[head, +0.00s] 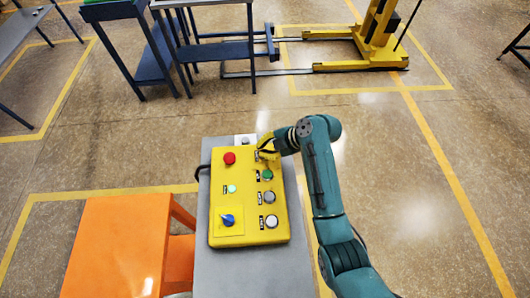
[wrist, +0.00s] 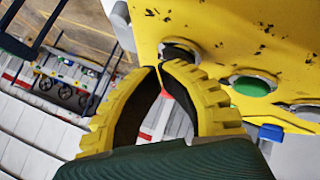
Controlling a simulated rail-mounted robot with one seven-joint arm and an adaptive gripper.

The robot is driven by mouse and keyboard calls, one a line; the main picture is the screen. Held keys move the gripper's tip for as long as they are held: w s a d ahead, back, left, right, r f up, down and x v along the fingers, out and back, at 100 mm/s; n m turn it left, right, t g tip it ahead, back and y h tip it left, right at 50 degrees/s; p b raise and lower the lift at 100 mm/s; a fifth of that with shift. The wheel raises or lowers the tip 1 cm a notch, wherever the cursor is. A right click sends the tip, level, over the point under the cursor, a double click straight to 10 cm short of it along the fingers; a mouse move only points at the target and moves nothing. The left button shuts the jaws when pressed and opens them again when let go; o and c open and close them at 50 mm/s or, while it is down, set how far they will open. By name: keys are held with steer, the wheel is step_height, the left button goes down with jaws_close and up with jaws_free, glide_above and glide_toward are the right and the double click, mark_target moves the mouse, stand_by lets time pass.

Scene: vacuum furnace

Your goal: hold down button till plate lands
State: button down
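The yellow control box (head: 250,208) stands on a grey table and carries several buttons. A red button (head: 229,158) is at its upper left, and a green button (head: 267,174) is in the right column. My gripper (head: 265,150) is at the top of that column. In the wrist view its ridged yellow fingers (wrist: 161,68) curve together, with their tips meeting beside a dark round button (wrist: 181,50). They hold nothing visible. The tips partly cover this button, and I cannot tell whether they press it. The green button (wrist: 250,86) lies to its right. I cannot make out a plate.
Two grey-white buttons (head: 270,198) and a blue knob (head: 228,220) are lower on the box. An orange table (head: 115,250) stands to the left. Blue benches (head: 160,50) and a yellow lift (head: 375,45) with long forks are at the back. The floor between is clear.

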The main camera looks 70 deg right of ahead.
steer(key=shift+r+p, duration=0.55)
steer(key=shift+r, duration=0.25)
step_height(320, 180, up, 5)
steer(key=p, duration=0.3)
steer(key=shift+r+p, duration=0.1)
steer(key=shift+p, duration=0.2)
stand_by(0.8)
